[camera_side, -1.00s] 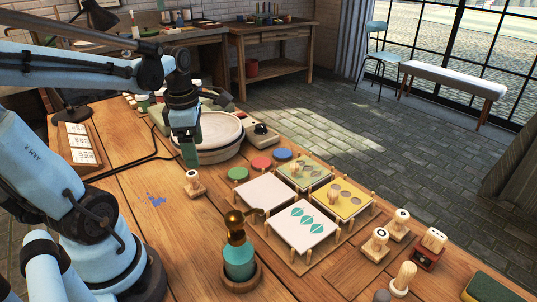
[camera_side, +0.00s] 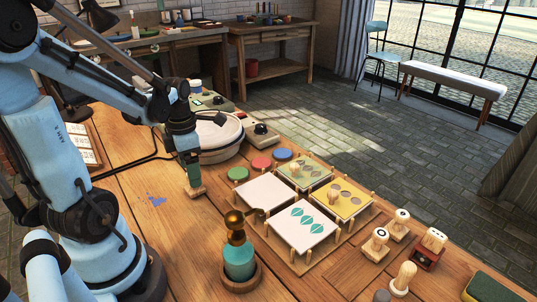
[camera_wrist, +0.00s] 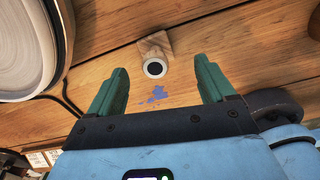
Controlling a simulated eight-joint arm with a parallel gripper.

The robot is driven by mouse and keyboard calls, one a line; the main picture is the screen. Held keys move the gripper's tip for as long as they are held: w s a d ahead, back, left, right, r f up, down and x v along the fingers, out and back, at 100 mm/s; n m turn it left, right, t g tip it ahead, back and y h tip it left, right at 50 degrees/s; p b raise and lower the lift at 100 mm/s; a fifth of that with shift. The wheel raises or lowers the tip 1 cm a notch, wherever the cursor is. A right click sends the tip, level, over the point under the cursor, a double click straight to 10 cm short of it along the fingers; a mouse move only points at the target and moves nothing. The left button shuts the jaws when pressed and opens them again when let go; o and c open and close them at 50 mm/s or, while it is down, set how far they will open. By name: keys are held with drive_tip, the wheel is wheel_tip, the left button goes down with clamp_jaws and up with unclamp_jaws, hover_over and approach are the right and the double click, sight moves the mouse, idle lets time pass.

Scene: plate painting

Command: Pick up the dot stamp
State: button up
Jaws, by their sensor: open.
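The dot stamp is a small wooden stamp with a black dot on its pale round top. In the wrist view the stamp (camera_wrist: 155,68) stands upright on the table, centred between my fingers and a little beyond their tips. In the side view only its wooden base (camera_side: 196,191) shows below my gripper; the handle is hidden by the fingers. My gripper (camera_side: 192,178) points down right over the stamp. In the wrist view my gripper's (camera_wrist: 161,68) two green fingers are spread, one on each side, with nothing held.
A blue paint smear (camera_side: 156,200) lies beside the stamp. A pale round turntable (camera_side: 222,135) stands behind it. A teal bottle with a brass top (camera_side: 239,258), a rack of cards (camera_side: 303,226) and other stamps (camera_side: 401,226) are to the right.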

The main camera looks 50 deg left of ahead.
drive_tip(key=shift+w+a+f, duration=0.15)
drive_tip(key=shift+f, duration=0.8)
drive_tip(key=shift+w+a+f, duration=0.1)
drive_tip(key=shift+a+f, duration=0.05)
drive_tip(key=shift+f, duration=1.65)
drive_tip(key=c, duration=1.3)
drive_tip(key=shift+o, duration=0.2)
drive_tip(key=shift+r, duration=0.1)
drive_tip(key=shift+r, duration=0.8)
wheel_tip(320, 180, up, 2)
drive_tip(key=shift+d+r, duration=0.1)
drive_tip(key=shift+r, duration=0.1)
drive_tip(key=w+d+r, duration=0.1)
drive_tip(key=d+r, duration=0.5)
drive_tip(key=d, duration=0.5)
drive_tip(key=shift+d+r, duration=0.3)
drive_tip(key=shift+r, duration=0.1)
